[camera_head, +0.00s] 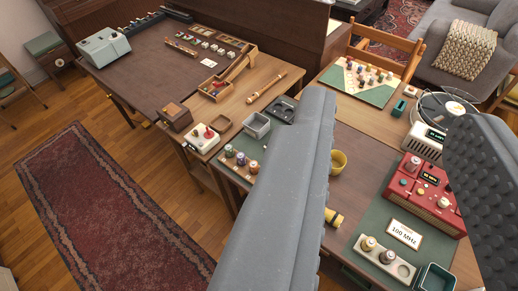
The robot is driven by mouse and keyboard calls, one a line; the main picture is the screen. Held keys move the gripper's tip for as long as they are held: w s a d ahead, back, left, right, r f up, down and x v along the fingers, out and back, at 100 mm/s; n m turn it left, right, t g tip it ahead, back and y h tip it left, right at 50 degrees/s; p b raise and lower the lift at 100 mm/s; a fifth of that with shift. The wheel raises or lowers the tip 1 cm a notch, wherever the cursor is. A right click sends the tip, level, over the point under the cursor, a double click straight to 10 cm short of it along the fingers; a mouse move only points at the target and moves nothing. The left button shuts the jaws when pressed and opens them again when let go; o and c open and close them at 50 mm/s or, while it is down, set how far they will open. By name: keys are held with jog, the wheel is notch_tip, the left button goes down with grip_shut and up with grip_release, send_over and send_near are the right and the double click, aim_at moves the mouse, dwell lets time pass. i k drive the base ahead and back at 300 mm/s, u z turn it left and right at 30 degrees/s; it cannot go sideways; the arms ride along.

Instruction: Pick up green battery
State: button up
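My gripper (395,108) is in the foreground as two long grey fingers spread wide apart, with no object held between them. I cannot single out the green battery for sure. Several small upright cylinders (241,159) stand on a tray left of the left finger; the colours are hard to tell at this size. Two more upright cylinders (387,257) stand in a pale holder at the lower right. A small dark green block (400,108) lies on the wooden table beyond the fingers. The left finger hides part of the table and part of a yellow cylinder (334,218).
A red radio-like device (424,195), a "100 MHz" card (404,234) and a dark green bin (436,279) crowd the right side. A yellow cup (337,161) and grey bin (256,125) stand near the left finger. A rug (110,215) covers open floor at left.

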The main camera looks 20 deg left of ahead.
aim_at(229, 150)
jog(key=z, duration=0.1)
jog(key=i, duration=1)
jog(key=u, duration=0.05)
